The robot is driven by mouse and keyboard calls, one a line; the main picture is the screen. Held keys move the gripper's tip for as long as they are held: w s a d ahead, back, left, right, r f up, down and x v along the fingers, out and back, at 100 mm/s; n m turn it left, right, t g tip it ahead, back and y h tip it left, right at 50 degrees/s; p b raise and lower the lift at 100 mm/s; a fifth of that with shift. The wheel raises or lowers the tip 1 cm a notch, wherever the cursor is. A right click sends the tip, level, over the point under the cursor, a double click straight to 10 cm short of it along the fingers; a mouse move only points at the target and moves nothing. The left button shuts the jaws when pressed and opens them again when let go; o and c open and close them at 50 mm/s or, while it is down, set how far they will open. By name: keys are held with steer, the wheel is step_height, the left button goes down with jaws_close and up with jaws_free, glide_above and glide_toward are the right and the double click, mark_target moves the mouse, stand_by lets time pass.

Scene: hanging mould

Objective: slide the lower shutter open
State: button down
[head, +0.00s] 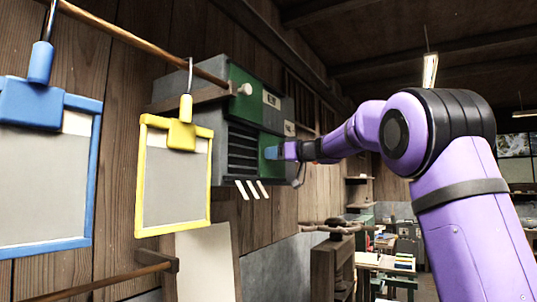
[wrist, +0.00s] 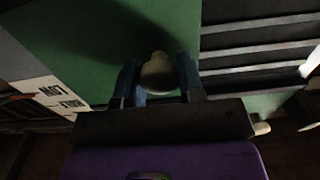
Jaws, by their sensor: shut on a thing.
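The lower shutter is a green panel (head: 266,139) on the grey wall box, to the right of a dark slatted opening (head: 242,148). It fills much of the wrist view (wrist: 100,35), with the slats on its right. My gripper (head: 271,153) is at this panel. In the wrist view its blue fingers (wrist: 158,82) stand on both sides of a pale round knob (wrist: 158,72) and are shut on it. In the head view the gripper hides this knob. The upper green shutter (head: 245,104) has its own pale knob (head: 245,89).
A white label reading LOW (wrist: 50,90) shows upside down in the wrist view. A yellow frame (head: 174,178) and a blue frame (head: 45,175) hang from a wooden rail (head: 140,43) left of the box. A workbench (head: 385,262) stands lower right.

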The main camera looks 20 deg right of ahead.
steer(key=shift+d+r, duration=0.1)
steer(key=shift+d, duration=0.1)
steer(key=c, duration=0.8)
jaws_free()
steer(key=shift+w+d, duration=0.15)
steer(key=shift+w, duration=0.05)
steer(key=shift+o, duration=0.2)
steer(key=v, duration=1)
steer(key=shift+s, duration=0.4)
